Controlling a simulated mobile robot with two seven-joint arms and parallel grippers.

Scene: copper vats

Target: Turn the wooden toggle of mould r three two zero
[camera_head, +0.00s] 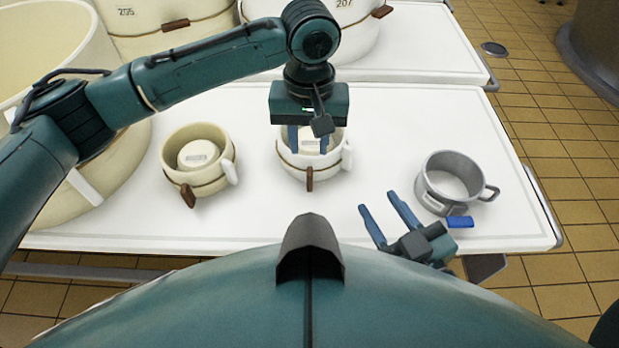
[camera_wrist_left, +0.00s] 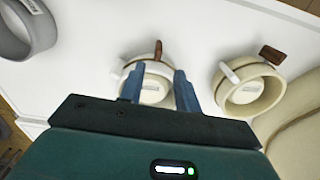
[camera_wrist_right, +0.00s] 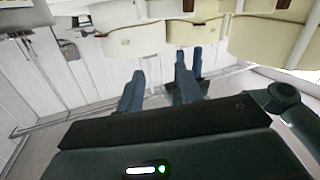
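A white mould (camera_head: 299,172) with a strap and a dark wooden toggle (camera_head: 309,179) stands in the middle of the table. A cream mould (camera_head: 181,160) with its own wooden toggle (camera_head: 188,196) stands to its left. Their labels are too small to read, so I cannot tell which is r three two zero. My left gripper (camera_head: 308,142) points down over the middle mould, fingers apart with nothing gripped. In the left wrist view the middle mould (camera_wrist_left: 153,94) shows between the fingers, its toggle (camera_wrist_left: 158,49) beyond them. My right gripper (camera_head: 382,216) is open and empty near the front edge.
A metal pot (camera_head: 455,175) with a handle stands on the right of the white table (camera_head: 385,120), close to my right gripper, with a blue piece (camera_head: 460,222) before it. Large cream vats (camera_head: 160,25) stand behind and left. Bare table lies between the moulds.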

